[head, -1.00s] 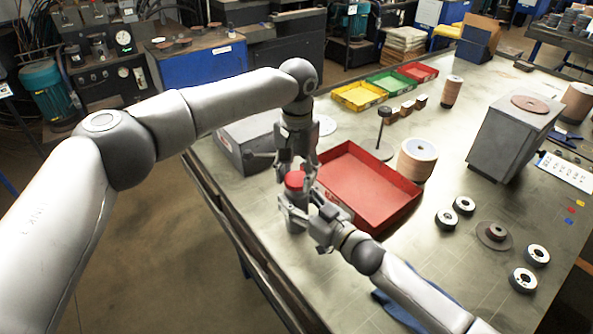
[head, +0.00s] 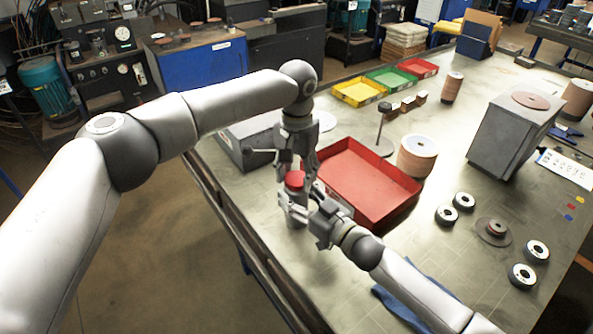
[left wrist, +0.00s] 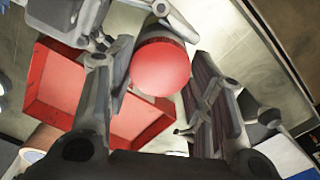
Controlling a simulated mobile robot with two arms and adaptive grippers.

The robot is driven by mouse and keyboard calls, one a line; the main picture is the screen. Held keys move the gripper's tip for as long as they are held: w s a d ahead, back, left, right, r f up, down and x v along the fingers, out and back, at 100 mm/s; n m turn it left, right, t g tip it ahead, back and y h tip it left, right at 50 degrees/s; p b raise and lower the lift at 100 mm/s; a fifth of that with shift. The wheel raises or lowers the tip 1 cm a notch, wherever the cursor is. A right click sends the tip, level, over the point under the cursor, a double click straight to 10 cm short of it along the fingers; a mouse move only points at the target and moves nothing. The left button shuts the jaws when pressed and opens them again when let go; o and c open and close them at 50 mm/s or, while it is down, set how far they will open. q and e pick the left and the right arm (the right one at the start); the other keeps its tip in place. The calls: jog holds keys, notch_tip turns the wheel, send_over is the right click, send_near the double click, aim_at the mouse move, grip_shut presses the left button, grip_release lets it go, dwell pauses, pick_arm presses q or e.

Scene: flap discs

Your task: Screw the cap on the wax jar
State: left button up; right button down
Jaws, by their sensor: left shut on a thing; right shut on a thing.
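The wax jar (head: 296,217) is a grey cylinder standing upright near the table's left edge, partly hidden by my right gripper. The red round cap (head: 295,179) is on its top; whether the threads are engaged cannot be seen. My left gripper (head: 297,172) comes from above, pointing down, and is shut on the cap. The left wrist view shows the cap (left wrist: 160,68) from above, between the left fingers. My right gripper (head: 296,206) reaches in from the right, below the left one, and is shut on the jar.
A red open tray (head: 362,190) is close behind the jar on the right. A grey box (head: 245,150) stands behind the left gripper. A tan disc stack (head: 417,158) stands past the tray. Several dark rings (head: 522,277) lie at right. The table's left edge is close.

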pick_arm(q)
jog(key=m, duration=0.4)
jog(key=shift+m, duration=0.3)
jog(key=m, duration=0.5)
jog(key=shift+m, duration=0.3)
jog(key=m, duration=0.5)
jog(key=shift+m, duration=0.4)
jog(key=m, duration=0.5)
jog(key=shift+m, duration=0.4)
jog(key=m, duration=0.7)
jog(key=shift+w, duration=0.1)
jog(key=m, duration=0.6)
jog(key=shift+m, duration=0.4)
jog(key=o, duration=0.7)
